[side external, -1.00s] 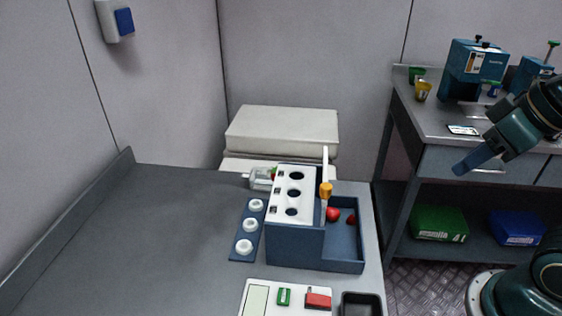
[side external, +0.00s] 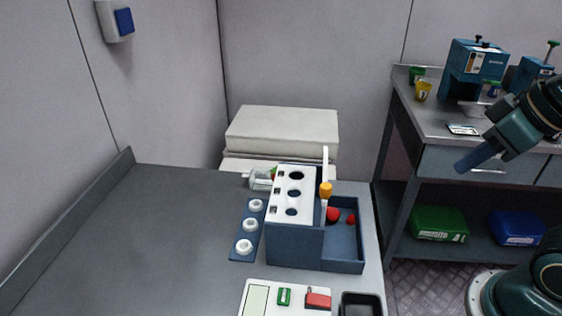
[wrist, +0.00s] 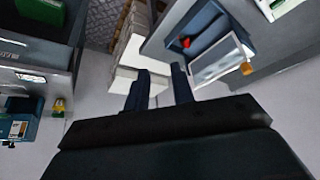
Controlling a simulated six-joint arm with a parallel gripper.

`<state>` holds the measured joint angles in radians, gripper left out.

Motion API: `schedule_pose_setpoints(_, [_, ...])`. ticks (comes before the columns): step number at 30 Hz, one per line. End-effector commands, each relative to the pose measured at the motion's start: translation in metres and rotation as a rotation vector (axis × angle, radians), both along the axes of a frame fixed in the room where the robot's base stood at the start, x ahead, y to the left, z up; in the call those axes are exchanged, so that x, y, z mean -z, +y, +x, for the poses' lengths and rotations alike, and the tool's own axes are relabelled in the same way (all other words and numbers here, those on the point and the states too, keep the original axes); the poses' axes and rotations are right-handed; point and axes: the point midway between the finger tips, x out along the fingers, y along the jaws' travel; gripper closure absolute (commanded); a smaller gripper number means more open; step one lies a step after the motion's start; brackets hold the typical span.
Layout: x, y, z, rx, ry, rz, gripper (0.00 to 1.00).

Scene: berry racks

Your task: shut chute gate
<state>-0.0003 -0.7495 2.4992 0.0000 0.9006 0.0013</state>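The chute gate (side external: 325,160) is an upright pale plate with an orange knob (side external: 326,190), seen nearly edge-on. It rises above the blue and white rack (side external: 294,245), beside the open blue tray (side external: 343,266). In the wrist view the gate (wrist: 215,65) is a pale framed panel with its knob (wrist: 246,69). Two red berries (side external: 333,214) lie in the tray. My gripper (side external: 462,167) hangs in the air, well right of the gate and apart from it. In the wrist view its fingers (wrist: 160,70) are apart, with nothing between them.
A blue strip with white rings (side external: 235,257) lies left of the rack. A white panel with green and red parts (side external: 257,300) and a dark bin (side external: 361,306) are in front. A side bench (side external: 440,120) with devices stands at right. The grey table's left is clear.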

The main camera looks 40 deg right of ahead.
Motion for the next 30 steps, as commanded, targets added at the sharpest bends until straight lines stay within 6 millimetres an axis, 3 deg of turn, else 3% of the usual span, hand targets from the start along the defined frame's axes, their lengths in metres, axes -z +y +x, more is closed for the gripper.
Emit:
schedule_pose_setpoints(1, [-0.001, 0.0, 0.001, 0.001, 0.001, 0.002, 0.86])
schedule_pose_setpoints(3, [-0.004, 0.002, 0.003, 0.007, 0.006, 0.008, 1.0])
schedule_pose_setpoints(14, [-0.042, 0.026, 0.038, 0.142, 0.119, 0.114, 1.0])
schedule_pose_setpoints(23, [-0.08, 0.07, 0.084, 0.351, 0.269, 0.196, 1.0])
schedule_pose_setpoints(30, [-0.1, 0.116, 0.115, 0.532, 0.375, 0.215, 1.0])
